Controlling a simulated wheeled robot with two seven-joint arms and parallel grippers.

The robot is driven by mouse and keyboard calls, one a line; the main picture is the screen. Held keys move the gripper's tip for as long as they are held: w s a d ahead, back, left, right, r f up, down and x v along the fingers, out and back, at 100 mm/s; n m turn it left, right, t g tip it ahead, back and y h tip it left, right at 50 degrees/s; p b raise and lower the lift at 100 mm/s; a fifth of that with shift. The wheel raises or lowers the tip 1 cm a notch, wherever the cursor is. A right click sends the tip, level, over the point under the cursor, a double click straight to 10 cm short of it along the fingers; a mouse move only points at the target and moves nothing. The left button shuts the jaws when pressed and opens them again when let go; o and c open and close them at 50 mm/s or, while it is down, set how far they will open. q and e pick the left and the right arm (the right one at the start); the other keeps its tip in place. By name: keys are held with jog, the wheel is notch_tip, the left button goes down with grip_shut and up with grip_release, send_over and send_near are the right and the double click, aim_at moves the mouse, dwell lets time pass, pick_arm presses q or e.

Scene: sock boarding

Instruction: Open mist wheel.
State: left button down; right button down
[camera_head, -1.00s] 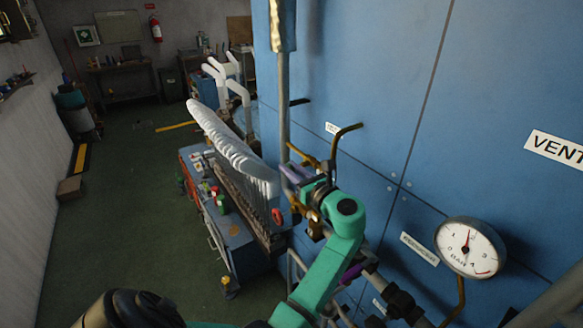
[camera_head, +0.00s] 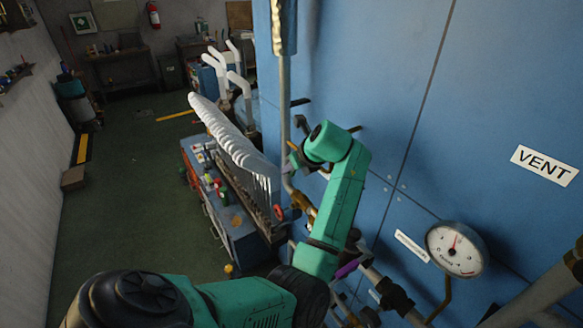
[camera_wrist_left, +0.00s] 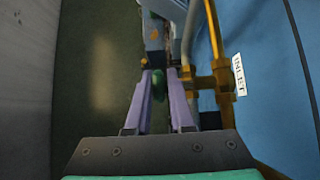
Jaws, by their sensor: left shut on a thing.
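A small green wheel (camera_wrist_left: 159,88) sits between the two purple fingers of my left gripper (camera_wrist_left: 159,74) in the left wrist view. The fingers are shut on it, and they hide its sides. In the head view my left gripper (camera_head: 296,165) is beside the vertical pipe on the blue wall, mostly hidden behind its own green wrist. A bit of green shows there, but I cannot tell whether it is the wheel. I cannot read a label for the wheel. My right gripper is not in view.
Brass pipework (camera_wrist_left: 220,80) with an INLET label (camera_wrist_left: 239,75) runs close right of the gripper. A pressure gauge (camera_head: 457,249) and a VENT label (camera_head: 544,165) are on the blue wall (camera_head: 420,60). White sock forms (camera_head: 230,135) stand on a blue machine at left.

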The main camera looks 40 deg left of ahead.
pick_arm(q)
jog(key=g+h, duration=0.1)
jog(key=h, duration=0.4)
jog(key=shift+f+g, duration=0.4)
jog(key=h, duration=0.3)
jog(key=shift+g+h, duration=0.4)
jog(key=shift+f+g+h, duration=0.1)
jog(key=shift+g+h, duration=0.3)
jog(key=shift+h, duration=0.8)
jog(key=c, duration=0.8)
grip_release()
jog(key=shift+c, duration=0.2)
jog(key=shift+o, duration=0.3)
jog(key=shift+a, duration=0.2)
